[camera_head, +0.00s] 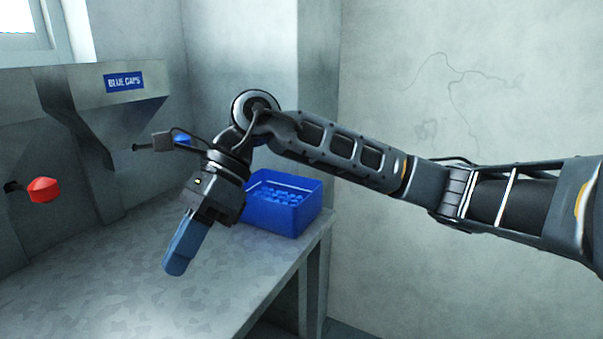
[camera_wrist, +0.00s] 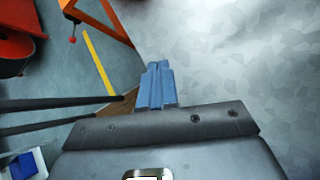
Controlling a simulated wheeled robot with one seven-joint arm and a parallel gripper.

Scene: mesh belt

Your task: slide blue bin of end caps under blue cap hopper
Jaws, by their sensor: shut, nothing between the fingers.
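The blue bin (camera_head: 290,220) holds blue end caps (camera_head: 277,193) and stands on the metal bench near its right end, by the back wall. My wrist hides part of the bin's left side. The blue cap hopper (camera_head: 92,92), labelled "BLUE CAPS", is on the wall to the left, with a blue knob (camera_head: 184,139) below it, partly behind my arm. The bin stands to the right of the hopper. My gripper (camera_head: 174,265) is shut and empty, pointing down over the bench, left of and in front of the bin. Its closed blue fingers also show in the wrist view (camera_wrist: 158,68).
A red knob (camera_head: 43,190) sticks out at the far left under another hopper. The bench top (camera_head: 115,285) is clear in front. The wrist view shows an orange frame (camera_wrist: 108,18), a red object (camera_wrist: 18,18) and a yellow floor line (camera_wrist: 97,62) beyond the bench edge.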

